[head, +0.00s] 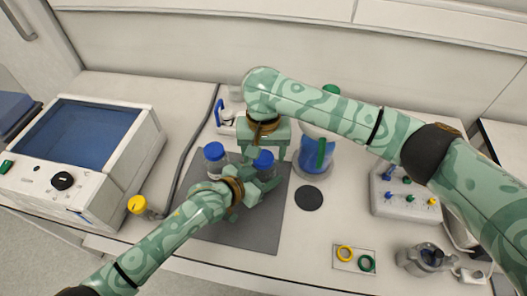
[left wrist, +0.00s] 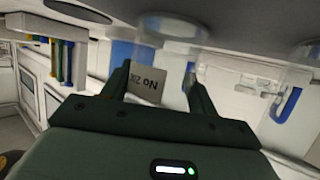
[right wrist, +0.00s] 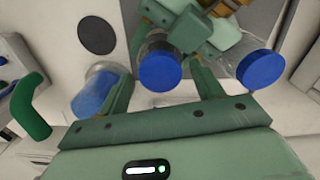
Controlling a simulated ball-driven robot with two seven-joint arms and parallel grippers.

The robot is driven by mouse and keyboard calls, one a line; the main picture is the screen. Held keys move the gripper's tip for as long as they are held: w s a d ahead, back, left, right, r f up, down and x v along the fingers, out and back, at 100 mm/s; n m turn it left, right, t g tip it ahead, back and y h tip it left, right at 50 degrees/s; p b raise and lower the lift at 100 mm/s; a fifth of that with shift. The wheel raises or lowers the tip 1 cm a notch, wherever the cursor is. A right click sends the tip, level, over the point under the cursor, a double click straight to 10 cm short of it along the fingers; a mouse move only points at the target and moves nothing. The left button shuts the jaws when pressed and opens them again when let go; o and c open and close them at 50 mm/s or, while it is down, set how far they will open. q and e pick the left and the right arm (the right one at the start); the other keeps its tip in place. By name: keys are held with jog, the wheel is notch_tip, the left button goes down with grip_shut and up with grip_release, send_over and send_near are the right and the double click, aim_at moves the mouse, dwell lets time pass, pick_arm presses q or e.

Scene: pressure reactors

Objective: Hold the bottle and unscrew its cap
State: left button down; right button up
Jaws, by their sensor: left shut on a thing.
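The bottle with a blue cap (head: 264,160) stands over the grey mat. My left gripper (head: 257,186) is shut on its body from the side. The left wrist view shows the bottle's label (left wrist: 143,86) between the fingers (left wrist: 155,88). My right gripper (head: 263,149) points down from above the bottle. In the right wrist view the blue cap (right wrist: 160,70) lies between the right fingers (right wrist: 165,75), with gaps on both sides, so this gripper is open. The cap appears seated on the bottle. The arms partly hide the bottle in the head view.
A second blue-capped bottle (head: 214,152) stands just left on the grey mat (head: 247,232). A jug of blue liquid (head: 312,155) stands close on the right. The front mat is clear.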

notch_tip(320, 180, up, 4)
jog(key=shift+r, duration=0.25)
jog(key=shift+c, duration=0.4)
notch_tip(320, 180, up, 3)
jog(key=shift+m, duration=0.9)
jog(key=shift+r, duration=0.1)
notch_tip(320, 180, down, 8)
jog(key=shift+r, duration=0.1)
jog(key=c, duration=1)
jog(key=n, duration=0.3)
jog(key=o, duration=1.1)
